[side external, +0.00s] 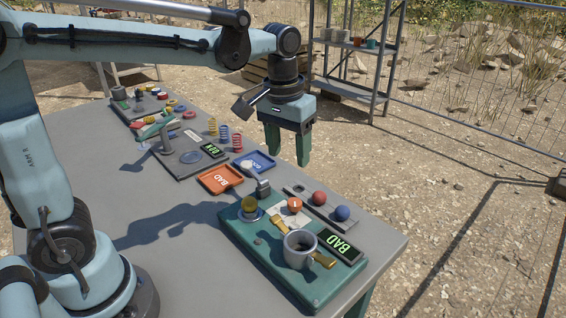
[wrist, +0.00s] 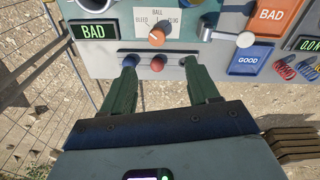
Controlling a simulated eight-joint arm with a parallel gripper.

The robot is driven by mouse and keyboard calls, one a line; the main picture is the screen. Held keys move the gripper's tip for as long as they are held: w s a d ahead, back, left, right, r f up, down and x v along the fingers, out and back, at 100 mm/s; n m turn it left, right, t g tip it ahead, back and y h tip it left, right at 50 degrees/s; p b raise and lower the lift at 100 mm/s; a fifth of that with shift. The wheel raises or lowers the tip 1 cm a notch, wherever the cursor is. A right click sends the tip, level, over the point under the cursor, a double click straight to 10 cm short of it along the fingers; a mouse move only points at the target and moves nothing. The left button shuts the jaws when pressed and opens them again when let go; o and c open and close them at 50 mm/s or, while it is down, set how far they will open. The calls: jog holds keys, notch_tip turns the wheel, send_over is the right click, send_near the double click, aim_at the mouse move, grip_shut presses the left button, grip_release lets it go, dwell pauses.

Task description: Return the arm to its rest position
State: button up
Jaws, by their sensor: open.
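My gripper (side external: 288,150) hangs above the far edge of the table, fingers pointing down, open with nothing between them. In the wrist view my gripper (wrist: 163,85) has its two green fingers apart. The rack with the red ball (side external: 319,198) and blue ball (side external: 342,213) lies below and nearer the camera; the two balls also show in the wrist view, the blue ball (wrist: 129,60) and the red ball (wrist: 157,64). The arm is stretched out over the table.
A green station (side external: 290,285) holds a grey cup (side external: 299,249), an orange knob (side external: 294,205) and a "BAD" display (side external: 340,246). A red "BAD" tray (side external: 220,180) and a blue "GOOD" tray (side external: 254,162) lie beyond. Coloured springs (side external: 224,134) stand farther back. The table's left front (side external: 130,190) is clear.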

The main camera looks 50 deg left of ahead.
jog(key=s+a+f+m+t, duration=0.2)
jog(key=s+a+f+t, duration=0.1)
jog(key=s+t, duration=0.3)
jog(key=shift+s+a+f, duration=0.15)
jog(key=shift+s+f, duration=0.1)
jog(key=shift+s, duration=1.15)
